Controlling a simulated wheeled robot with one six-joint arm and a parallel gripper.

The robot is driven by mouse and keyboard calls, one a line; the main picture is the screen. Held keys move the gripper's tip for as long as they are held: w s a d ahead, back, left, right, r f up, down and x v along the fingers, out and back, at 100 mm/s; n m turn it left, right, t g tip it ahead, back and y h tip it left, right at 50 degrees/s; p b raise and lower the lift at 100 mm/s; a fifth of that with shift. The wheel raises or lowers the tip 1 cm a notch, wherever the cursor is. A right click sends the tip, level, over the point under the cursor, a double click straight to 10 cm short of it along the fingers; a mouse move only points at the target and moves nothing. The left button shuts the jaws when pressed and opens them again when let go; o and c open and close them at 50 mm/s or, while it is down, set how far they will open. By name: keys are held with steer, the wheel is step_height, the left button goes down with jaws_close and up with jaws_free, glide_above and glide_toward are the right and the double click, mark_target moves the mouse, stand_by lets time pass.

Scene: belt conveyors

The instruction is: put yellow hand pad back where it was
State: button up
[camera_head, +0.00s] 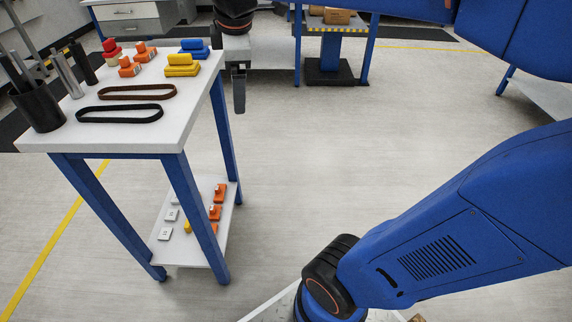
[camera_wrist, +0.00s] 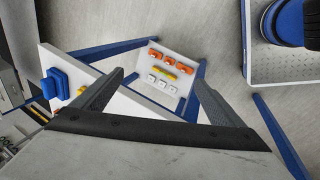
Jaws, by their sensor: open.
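Yellow hand pads (camera_head: 182,69), looking like one block on another, lie near the right edge of the white tabletop, in front of the blue pads (camera_head: 194,47). In the wrist view a bit of yellow (camera_wrist: 82,91) shows beside the left finger, close to a blue pad (camera_wrist: 57,84). My gripper (camera_head: 239,88) points down just off the table's right edge, to the right of the yellow pads. In the wrist view my gripper (camera_wrist: 158,74) has its fingers spread with nothing between them. A small yellow piece (camera_wrist: 166,69) lies on the lower shelf below.
The white table (camera_head: 140,135) also carries orange pieces (camera_head: 129,66), red pieces (camera_head: 111,48), two belts (camera_head: 119,114) and a black cup of rods (camera_head: 38,108). Its lower shelf (camera_head: 190,255) holds orange and white pieces.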

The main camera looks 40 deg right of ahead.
steer(key=s+d+f+m+y, duration=0.1)
steer(key=s+f+m, duration=1.2)
steer(key=s+f, duration=0.2)
steer(key=shift+s+d+t, duration=0.35)
steer(key=shift+s+t, duration=0.05)
steer(key=shift+s, duration=0.6)
